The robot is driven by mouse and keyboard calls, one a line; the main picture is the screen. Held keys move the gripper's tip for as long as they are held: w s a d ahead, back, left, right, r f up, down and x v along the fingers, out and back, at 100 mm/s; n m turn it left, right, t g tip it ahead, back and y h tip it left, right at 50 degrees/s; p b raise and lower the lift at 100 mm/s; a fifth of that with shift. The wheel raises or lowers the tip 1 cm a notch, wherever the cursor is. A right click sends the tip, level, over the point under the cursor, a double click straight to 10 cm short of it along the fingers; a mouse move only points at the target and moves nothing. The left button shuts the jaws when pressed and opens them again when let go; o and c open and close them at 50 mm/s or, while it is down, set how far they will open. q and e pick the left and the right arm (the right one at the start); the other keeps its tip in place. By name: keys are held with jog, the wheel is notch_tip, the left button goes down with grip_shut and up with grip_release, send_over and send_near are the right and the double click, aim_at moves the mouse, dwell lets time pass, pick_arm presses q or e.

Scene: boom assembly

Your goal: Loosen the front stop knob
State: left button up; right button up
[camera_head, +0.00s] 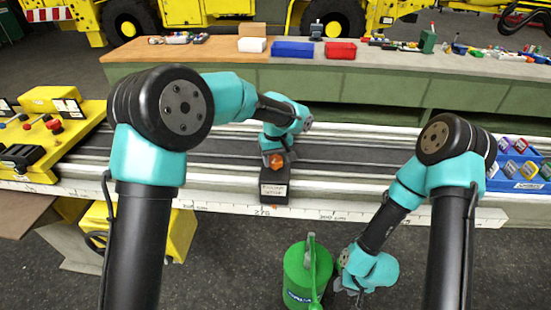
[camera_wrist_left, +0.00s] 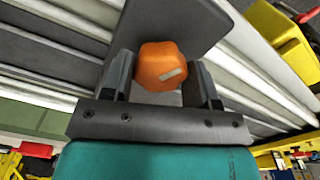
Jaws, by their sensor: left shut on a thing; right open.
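The front stop knob is orange and faceted, with a pale mark on it, and sits on the dark stop block (camera_head: 272,186) on the rail. In the left wrist view the knob (camera_wrist_left: 160,66) lies between the two fingers of my left gripper (camera_wrist_left: 162,80), which is shut on it. In the head view the knob (camera_head: 275,160) shows just below my left gripper (camera_head: 275,152). My right gripper (camera_head: 350,288) is low at the front, beside the green watering can (camera_head: 307,272); it is open, and its fingertips are partly hidden.
The rail (camera_head: 350,158) runs across the view, with a ruler scale (camera_head: 225,207) along its front edge. A yellow machine (camera_head: 60,140) with a red knob stands at the left. A blue bin (camera_head: 518,178) of coloured items stands at the right. A bench (camera_head: 385,65) with boxes is behind.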

aim_at(275, 159)
pick_arm(q)
jog(key=o, duration=0.9)
jog(key=shift+r, duration=0.1)
notch_tip(275, 159, up, 17)
jog(key=shift+r, duration=0.15)
